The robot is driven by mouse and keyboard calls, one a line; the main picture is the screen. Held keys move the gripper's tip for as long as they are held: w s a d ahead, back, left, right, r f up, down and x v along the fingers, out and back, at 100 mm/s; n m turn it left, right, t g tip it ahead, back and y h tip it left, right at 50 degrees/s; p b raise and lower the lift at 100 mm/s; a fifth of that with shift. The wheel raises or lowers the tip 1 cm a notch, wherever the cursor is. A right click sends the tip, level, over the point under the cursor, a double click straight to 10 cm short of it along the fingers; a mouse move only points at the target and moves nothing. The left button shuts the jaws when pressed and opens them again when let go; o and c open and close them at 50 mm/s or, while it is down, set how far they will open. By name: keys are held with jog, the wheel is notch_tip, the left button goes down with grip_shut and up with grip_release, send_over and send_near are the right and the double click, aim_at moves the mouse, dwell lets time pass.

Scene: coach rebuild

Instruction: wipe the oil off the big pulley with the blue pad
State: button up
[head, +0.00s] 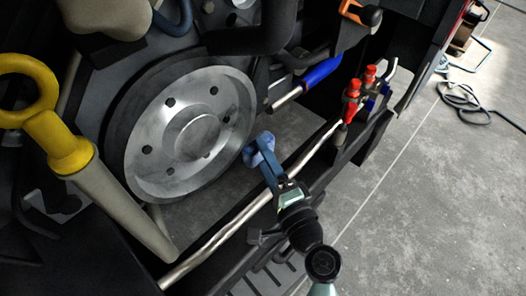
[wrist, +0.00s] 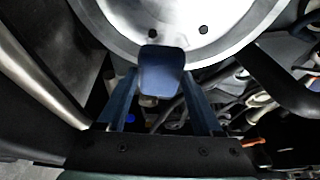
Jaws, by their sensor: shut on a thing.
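The big pulley (head: 190,128) is a silver disc with a dark rim and several bolt holes, left of centre in the head view. Grey smudges show on its face. The pulley face (wrist: 185,18) fills the top of the wrist view. My gripper (head: 268,165) is at the pulley's lower right, shut on the blue pad (head: 259,149). In the wrist view the pad (wrist: 161,73) sits between the two blue fingers and overlaps the pulley's lower edge. I cannot tell whether it touches the pulley.
A metal pipe (head: 222,236) runs diagonally below the pulley, close to my arm. A yellow ring-topped filler (head: 68,143) stands at left. Red-capped valves (head: 352,90) and a blue-sleeved rod (head: 320,73) are at right. Open floor (head: 420,190) lies at right, with a black cable (head: 472,104).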

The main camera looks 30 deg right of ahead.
jog(key=shift+w+a+r, duration=0.15)
jog(key=shift+w+a, duration=0.1)
jog(key=shift+w, duration=0.35)
jog(key=shift+w+a+p, duration=0.2)
jog(key=shift+w+a, duration=0.05)
jog(key=shift+w, duration=0.45)
jog(key=shift+w+a+p, duration=0.2)
jog(key=shift+w+a, duration=0.1)
jog(key=shift+w, duration=0.45)
jog(key=shift+w+a+p, duration=0.2)
jog(key=shift+w+a, duration=0.05)
jog(key=shift+w, duration=0.45)
jog(key=shift+w+a, duration=0.3)
jog(key=shift+w, duration=0.65)
jog(key=shift+w+d+b, duration=0.2)
jog(key=shift+d+b, duration=0.1)
jog(key=shift+d, duration=0.35)
jog(key=shift+w+d+b, duration=0.25)
jog(key=shift+d+b, duration=0.1)
jog(key=shift+d, duration=0.25)
jog(key=shift+w+d+b, duration=0.2)
jog(key=shift+d+b, duration=0.1)
jog(key=shift+d, duration=0.35)
jog(key=shift+a, duration=0.15)
